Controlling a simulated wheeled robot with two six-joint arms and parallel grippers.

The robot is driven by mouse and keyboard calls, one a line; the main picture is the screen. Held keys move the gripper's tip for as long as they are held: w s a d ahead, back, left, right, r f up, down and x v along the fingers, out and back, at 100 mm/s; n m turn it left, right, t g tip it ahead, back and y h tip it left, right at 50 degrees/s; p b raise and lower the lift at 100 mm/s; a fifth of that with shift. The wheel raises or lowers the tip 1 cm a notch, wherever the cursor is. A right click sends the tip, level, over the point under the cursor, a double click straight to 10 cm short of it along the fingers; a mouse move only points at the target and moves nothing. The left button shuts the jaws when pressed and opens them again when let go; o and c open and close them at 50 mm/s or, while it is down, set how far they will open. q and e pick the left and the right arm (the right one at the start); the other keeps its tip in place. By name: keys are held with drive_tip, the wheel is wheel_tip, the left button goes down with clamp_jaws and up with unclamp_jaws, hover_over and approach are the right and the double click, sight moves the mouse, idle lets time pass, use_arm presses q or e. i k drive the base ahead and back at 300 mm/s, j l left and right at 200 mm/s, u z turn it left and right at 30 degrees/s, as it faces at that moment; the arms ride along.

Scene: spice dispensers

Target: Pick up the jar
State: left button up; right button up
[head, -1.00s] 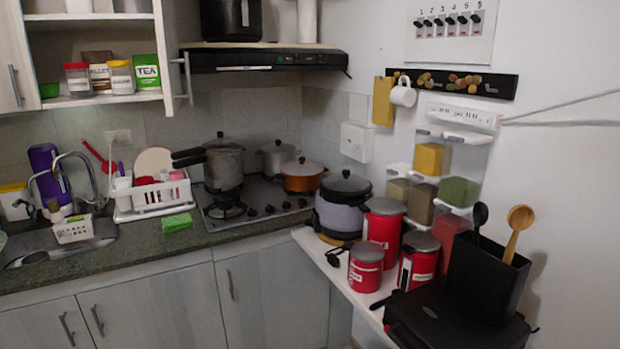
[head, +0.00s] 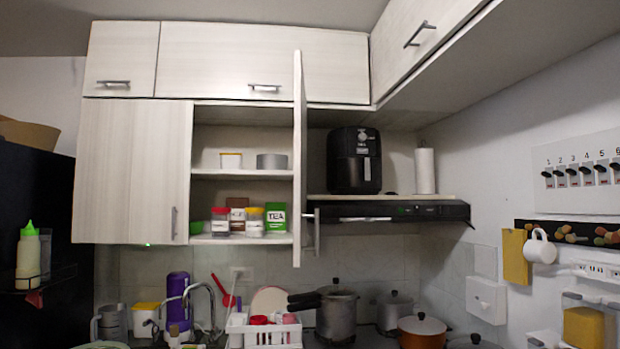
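A jar with a red lid (head: 220,223) and a jar with a yellow lid (head: 254,223) stand upright on the lower shelf of the open wall cabinet in the head view. A brown packet (head: 237,206) is behind and between them. A green tea box (head: 275,217) is to their right, and a green bowl (head: 197,227) is at their left. I cannot tell which jar the task means. Neither of my grippers is in view.
The open cabinet door (head: 299,160) juts forward right of the shelves. A black air fryer (head: 354,160) stands above the range hood (head: 390,210). Below are a white dish rack (head: 264,334), a tall pot (head: 336,318) and an orange pan (head: 422,331).

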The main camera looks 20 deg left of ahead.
sight(254, 222)
drive_tip(key=i+j+u, duration=0.35)
drive_tip(key=i+j, duration=0.15)
drive_tip(key=j, duration=0.15)
drive_tip(key=i+l+u, duration=0.45)
drive_tip(key=l, duration=0.25)
drive_tip(key=i+l+u, duration=0.15)
drive_tip(key=l, duration=0.15)
